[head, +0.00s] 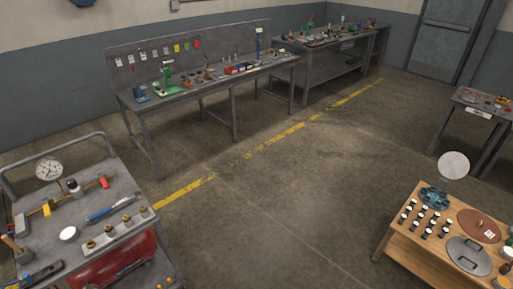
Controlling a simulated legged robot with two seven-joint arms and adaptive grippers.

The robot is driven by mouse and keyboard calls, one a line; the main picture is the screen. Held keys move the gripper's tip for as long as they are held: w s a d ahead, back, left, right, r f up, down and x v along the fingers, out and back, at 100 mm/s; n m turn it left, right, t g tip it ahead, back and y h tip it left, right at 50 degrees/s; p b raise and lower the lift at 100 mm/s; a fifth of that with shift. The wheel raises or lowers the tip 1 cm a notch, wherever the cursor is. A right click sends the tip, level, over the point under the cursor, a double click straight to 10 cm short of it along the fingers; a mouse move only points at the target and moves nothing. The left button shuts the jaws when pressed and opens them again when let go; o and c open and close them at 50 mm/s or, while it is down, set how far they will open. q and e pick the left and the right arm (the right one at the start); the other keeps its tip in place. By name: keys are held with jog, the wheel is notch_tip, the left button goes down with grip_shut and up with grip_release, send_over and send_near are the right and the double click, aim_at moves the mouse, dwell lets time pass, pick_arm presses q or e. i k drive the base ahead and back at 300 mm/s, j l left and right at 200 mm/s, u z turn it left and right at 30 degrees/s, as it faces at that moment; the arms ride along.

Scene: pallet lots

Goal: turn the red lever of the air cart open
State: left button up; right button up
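The air cart (130,193) stands at the lower left, a grey top with a push rail at its far end and a red tank (115,263) below. A small red lever (104,182) sits on the cart top, right of a dark fitting with a white top (73,186). A round white gauge (49,168) stands upright behind them. A yellow lever or block (46,208) is further left. The red lever's exact angle to its valve is too small to tell. Neither of my grippers is in view.
The cart top also holds a blue tool (110,208), brass fittings (144,212) and a white disc (68,234). A wooden table (403,246) with jars stands at the lower right. Long workbenches line the back wall. The concrete floor (270,215) between is clear.

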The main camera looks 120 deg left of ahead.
aim_at(105, 184)
jog(key=u, duration=5.25)
